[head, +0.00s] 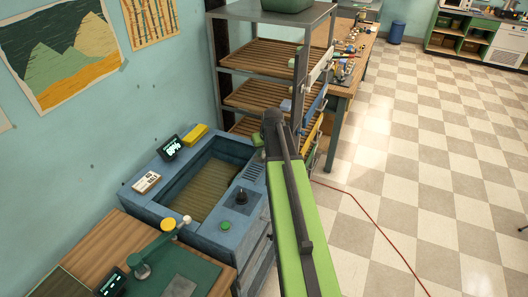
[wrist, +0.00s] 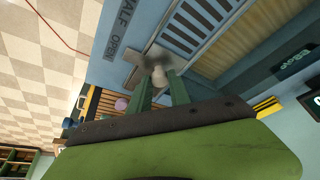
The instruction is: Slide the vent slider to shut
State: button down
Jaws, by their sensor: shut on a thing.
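In the wrist view, my gripper (wrist: 159,84) has its two green fingers on either side of the pale knob of the vent slider (wrist: 158,72), shut on it. A grey plate shows around the knob, beside the slatted vent (wrist: 195,25). Lettering reading "ALF OPEN" (wrist: 119,27) runs along the blue panel; its start is cut off. In the head view, the vent (head: 254,172) shows as dark slots on the right rim of the blue unit (head: 190,228). There my arm hides the slider and the fingertips.
The blue unit has a sunken slatted bed, a black knob (head: 241,197), a green button (head: 225,226) and a small display (head: 171,147). A shelf rack (head: 262,95) stands just behind. A wooden bench (head: 150,250) adjoins in front. The checkered floor at right is clear except a red cable.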

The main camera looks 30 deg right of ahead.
jog(key=shift+s, duration=0.1)
dwell(0.8)
jog(key=s+a, duration=0.1)
jog(key=a, duration=0.2)
jog(key=s+a, duration=0.2)
jog(key=a, duration=0.1)
jog(key=s+a, duration=0.2)
jog(key=a, duration=0.1)
jog(key=shift+s+a, duration=0.25)
jog(key=shift+a, duration=0.1)
jog(key=c, duration=1.2)
grip_release()
jog(key=shift+s+a, duration=0.1)
